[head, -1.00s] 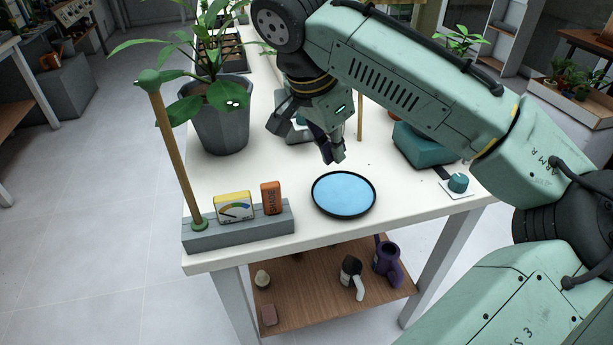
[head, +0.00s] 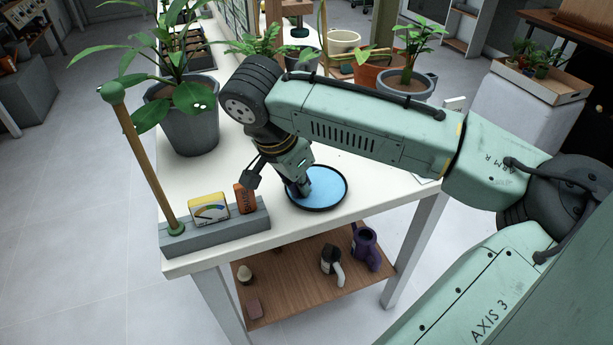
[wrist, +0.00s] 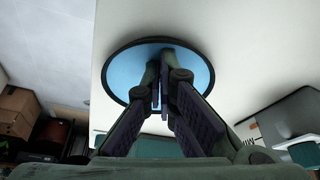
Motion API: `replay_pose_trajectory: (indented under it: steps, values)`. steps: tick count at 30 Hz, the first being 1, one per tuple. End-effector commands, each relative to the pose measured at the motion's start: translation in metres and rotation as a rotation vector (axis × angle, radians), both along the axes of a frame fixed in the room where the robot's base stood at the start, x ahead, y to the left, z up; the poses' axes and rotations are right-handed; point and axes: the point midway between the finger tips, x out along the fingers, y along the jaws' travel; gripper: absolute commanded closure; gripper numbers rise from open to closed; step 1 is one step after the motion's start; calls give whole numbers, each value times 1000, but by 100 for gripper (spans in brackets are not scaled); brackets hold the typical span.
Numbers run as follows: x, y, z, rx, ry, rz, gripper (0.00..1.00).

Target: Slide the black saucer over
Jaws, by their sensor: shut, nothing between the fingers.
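The black saucer (head: 345,196) is round with a thin black rim and a light blue inside. It lies flat on the white table near its front edge. My gripper (head: 303,192) is shut and empty, its fingertips down over the left part of the saucer's blue inside. In the wrist view the closed fingertips (wrist: 160,95) stand in front of the blue disc, and the saucer's rim (wrist: 103,72) shows around them. The fingers hide part of the saucer. I cannot tell whether the tips touch it.
A dark pot (head: 183,120) with a leafy plant stands behind. Terracotta pots (head: 370,80) stand farther back. The white table (head: 385,185) is clear right of the saucer.

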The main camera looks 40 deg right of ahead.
Motion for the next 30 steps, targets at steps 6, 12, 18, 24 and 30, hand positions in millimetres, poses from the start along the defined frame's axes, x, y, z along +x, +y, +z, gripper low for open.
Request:
replay_pose_trajectory:
  steps: [6, 12, 18, 24, 30]
  values:
    - [0, 0, 0, 0, 0, 0, 100]
    - [-2, 19, -1, 3, 1, 6, 100]
    - [-4, 26, 0, 0, 0, 0, 100]
    - [-4, 25, 0, 0, 0, 0, 100]
    - [9, 8, 0, 3, -1, 2, 100]
